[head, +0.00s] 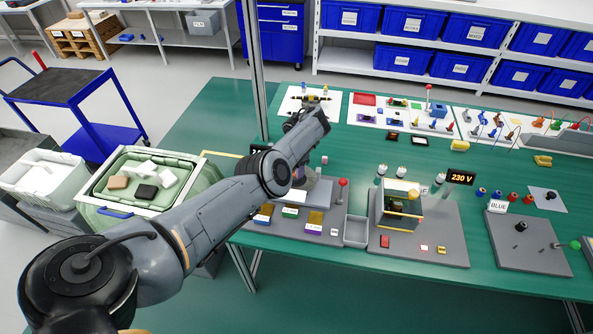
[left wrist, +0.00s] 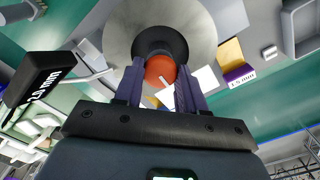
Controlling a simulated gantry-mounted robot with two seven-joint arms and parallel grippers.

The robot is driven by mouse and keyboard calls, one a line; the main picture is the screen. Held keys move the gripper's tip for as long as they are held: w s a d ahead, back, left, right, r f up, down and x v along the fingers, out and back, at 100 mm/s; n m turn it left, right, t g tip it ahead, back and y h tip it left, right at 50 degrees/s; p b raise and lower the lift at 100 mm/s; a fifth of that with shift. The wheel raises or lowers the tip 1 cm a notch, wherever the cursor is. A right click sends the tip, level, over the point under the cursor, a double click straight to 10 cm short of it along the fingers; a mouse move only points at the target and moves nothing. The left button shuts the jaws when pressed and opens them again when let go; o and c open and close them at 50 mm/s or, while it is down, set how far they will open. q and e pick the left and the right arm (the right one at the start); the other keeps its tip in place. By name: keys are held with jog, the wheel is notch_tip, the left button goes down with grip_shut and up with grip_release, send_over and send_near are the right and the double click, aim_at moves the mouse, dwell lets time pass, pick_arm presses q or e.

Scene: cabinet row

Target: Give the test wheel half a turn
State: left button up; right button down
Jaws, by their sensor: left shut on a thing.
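The test wheel (left wrist: 118,32) is a pale grey disc with a black hub (left wrist: 160,38) at the top of the left wrist view. An orange-red knob (left wrist: 159,69) with a white mark is at the hub. My left gripper (left wrist: 160,88) is shut, with its two dark purple fingers on either side of the knob. In the head view my left arm covers most of the wheel and the gripper. My right gripper is in neither view.
A black label block (left wrist: 38,80) stands close at left in the wrist view. In the head view, a red-topped post (head: 342,184) and a grey tray (head: 356,231) stand right of the arm. A box-shaped fixture (head: 400,209) is further right. Green table (head: 335,262) shows in front.

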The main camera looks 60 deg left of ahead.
pick_arm(q)
jog(key=shift+r+n, duration=0.1)
jog(key=shift+n, duration=0.3)
jog(key=o, duration=1.1)
jog(key=shift+c, duration=0.2)
jog(key=shift+r, duration=0.3)
notch_tip(320, 180, up, 10)
jog(key=p, duration=0.7)
